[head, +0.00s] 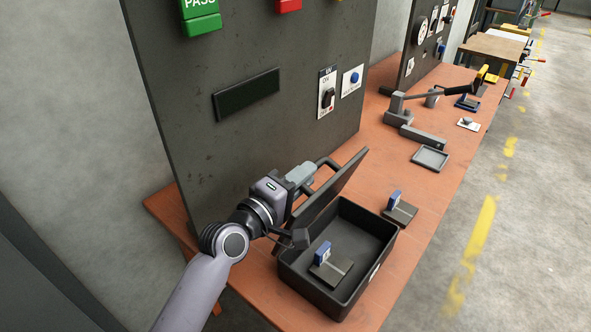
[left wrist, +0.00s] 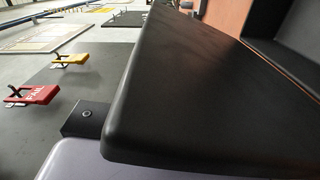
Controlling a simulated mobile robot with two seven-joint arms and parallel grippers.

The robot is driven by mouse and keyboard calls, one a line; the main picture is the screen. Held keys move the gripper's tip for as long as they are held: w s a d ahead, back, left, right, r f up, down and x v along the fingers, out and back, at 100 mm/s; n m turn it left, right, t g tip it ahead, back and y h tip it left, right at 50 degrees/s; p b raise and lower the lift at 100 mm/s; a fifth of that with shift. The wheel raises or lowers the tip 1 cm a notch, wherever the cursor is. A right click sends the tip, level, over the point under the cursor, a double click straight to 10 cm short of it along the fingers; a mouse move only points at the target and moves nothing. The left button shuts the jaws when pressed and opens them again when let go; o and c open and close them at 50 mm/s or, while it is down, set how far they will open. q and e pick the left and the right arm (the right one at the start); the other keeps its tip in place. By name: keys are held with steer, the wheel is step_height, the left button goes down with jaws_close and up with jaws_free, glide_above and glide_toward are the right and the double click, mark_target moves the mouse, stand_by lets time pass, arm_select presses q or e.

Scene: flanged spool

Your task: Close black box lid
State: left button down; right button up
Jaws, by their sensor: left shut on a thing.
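The black box (head: 362,283) stands on the orange-brown bench, its top uncovered. Its lid (head: 338,188) is raised and tilted along the side nearest the dark panel. My left gripper (head: 302,205) is at the back of the lid and shut on it; the lid hides part of the fingers. The lid fills much of the left wrist view (left wrist: 205,85) as a large black slab. Inside the box lies a grey part with a blue block (head: 323,252). My right gripper is not in view.
A similar blue-and-grey part (head: 400,208) sits on the bench just right of the box. A shallow grey tray (head: 430,158) and a lever device (head: 402,108) stand further back. A tall dark panel (head: 250,60) rises behind the lid.

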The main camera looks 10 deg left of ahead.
arm_select(q)
steer(key=shift+d+r, duration=0.2)
steer(key=shift+r, duration=0.25)
steer(key=c, duration=1.1)
jaws_free()
steer(key=shift+s, duration=0.1)
steer(key=shift+f, duration=0.2)
steer(key=v, duration=0.7)
steer(key=s+a+f+m+g+y, duration=0.2)
steer(key=s+a+f+m, duration=0.4)
steer(key=s+f, duration=0.3)
steer(key=s+a+f+m+g+y, duration=0.2)
steer(key=s+a+f+m+y, duration=0.3)
steer(key=s+f, duration=0.5)
step_height(320, 180, down, 7)
steer(key=shift+a+m+g+y, duration=0.3)
steer(key=shift+a+m, duration=0.2)
steer(key=shift+a, duration=0.5)
